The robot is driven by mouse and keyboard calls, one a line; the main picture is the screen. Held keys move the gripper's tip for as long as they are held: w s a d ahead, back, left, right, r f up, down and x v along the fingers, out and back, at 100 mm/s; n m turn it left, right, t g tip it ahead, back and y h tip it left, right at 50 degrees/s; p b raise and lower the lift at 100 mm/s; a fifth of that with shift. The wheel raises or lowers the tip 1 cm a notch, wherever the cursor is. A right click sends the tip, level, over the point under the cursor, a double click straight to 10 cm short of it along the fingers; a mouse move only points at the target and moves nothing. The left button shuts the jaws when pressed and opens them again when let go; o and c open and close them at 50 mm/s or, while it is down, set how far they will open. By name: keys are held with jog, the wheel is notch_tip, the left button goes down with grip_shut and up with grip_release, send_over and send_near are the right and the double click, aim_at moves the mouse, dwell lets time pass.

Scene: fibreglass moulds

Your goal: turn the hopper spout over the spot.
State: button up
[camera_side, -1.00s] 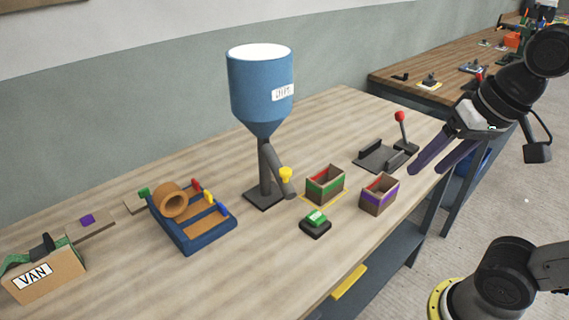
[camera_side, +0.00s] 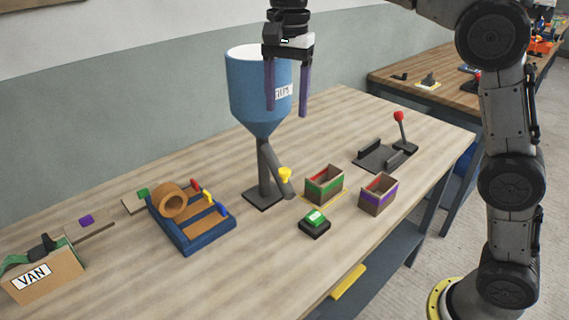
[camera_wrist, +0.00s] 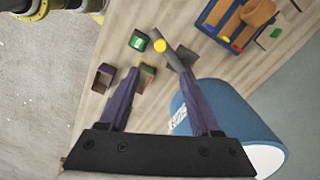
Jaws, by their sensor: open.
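The blue hopper (camera_side: 252,95) stands on a grey post on the bench. Its grey spout (camera_side: 274,166) slants down to the right, with a yellow knob (camera_side: 285,174) near its lower end. The knob also shows in the wrist view (camera_wrist: 160,45). A yellow-edged spot (camera_side: 308,200) lies right of the spout end, with an open green-banded box (camera_side: 325,188) standing on it. My gripper (camera_side: 286,113) is open and empty, fingers pointing down, well above the knob. In the side view it overlaps the hopper's right side. In the wrist view the knob shows beyond and between the fingertips (camera_wrist: 157,70).
A purple-banded box (camera_side: 377,198) and a green button on a black base (camera_side: 314,221) stand near the spot. A red-knobbed lever (camera_side: 400,125) is farther right. A blue tray with a tan roll (camera_side: 190,235) and a VAN box (camera_side: 42,278) are left. The front bench is clear.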

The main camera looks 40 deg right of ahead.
aim_at(285, 170)
jog(key=f, duration=1.4)
jog(key=shift+a+f, duration=0.2)
jog(key=shift+f, duration=0.15)
grip_shut()
jog(key=shift+r, duration=0.1)
dwell(0.8)
